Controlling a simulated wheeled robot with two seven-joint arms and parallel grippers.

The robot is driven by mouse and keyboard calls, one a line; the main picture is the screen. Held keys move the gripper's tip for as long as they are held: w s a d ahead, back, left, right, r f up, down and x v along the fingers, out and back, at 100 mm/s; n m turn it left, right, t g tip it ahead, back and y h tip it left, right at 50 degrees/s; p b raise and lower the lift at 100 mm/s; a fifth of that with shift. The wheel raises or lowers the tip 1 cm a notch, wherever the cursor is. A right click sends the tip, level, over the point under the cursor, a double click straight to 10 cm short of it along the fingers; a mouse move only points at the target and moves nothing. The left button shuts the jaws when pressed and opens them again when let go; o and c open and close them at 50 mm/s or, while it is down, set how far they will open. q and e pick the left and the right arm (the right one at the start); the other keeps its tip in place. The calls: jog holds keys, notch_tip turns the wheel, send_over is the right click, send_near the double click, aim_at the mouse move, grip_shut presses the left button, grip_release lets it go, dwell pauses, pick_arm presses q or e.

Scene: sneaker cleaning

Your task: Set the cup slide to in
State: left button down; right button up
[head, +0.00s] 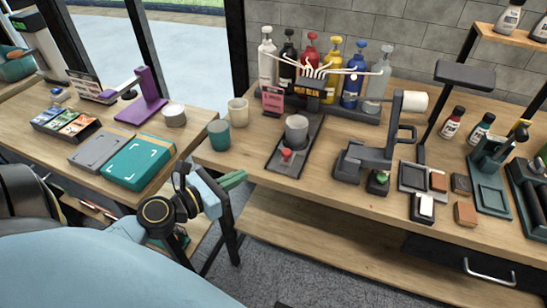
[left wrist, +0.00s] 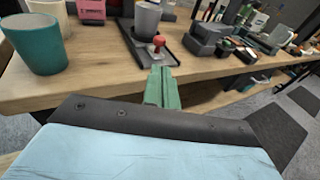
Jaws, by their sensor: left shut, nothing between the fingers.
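The cup slide (head: 308,138) is a dark, narrow track on the wooden table, running from near the front edge back toward the bottles. A grey cup (head: 296,128) stands on it, with a small red knob (head: 287,153) at its near end. In the left wrist view the slide (left wrist: 150,52), the grey cup (left wrist: 147,18) and the red knob (left wrist: 158,40) show ahead of the fingers. My left gripper (head: 233,180) has green fingers, shut and empty, in front of the table edge, left of and nearer than the knob. It also shows in the left wrist view (left wrist: 160,85). My right gripper is not in view.
A teal cup (head: 219,135) and a cream cup (head: 238,111) stand left of the slide. A pink sign (head: 273,101) and several pump bottles (head: 310,60) stand behind it. A dark grey device (head: 365,158) is to its right. Bare table lies in front of the slide.

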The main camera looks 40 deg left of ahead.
pick_arm(q)
jog(key=p, duration=0.2)
send_near(283, 154)
jog(key=w, duration=0.4)
jog(key=d, duration=0.1)
jog(key=w, duration=0.1)
jog(key=shift+w+d+f, duration=0.25)
jog(key=shift+w+f, duration=0.05)
jog(key=shift+f, duration=0.05)
jog(key=shift+w+d+f, duration=0.1)
jog(key=shift+w, duration=0.35)
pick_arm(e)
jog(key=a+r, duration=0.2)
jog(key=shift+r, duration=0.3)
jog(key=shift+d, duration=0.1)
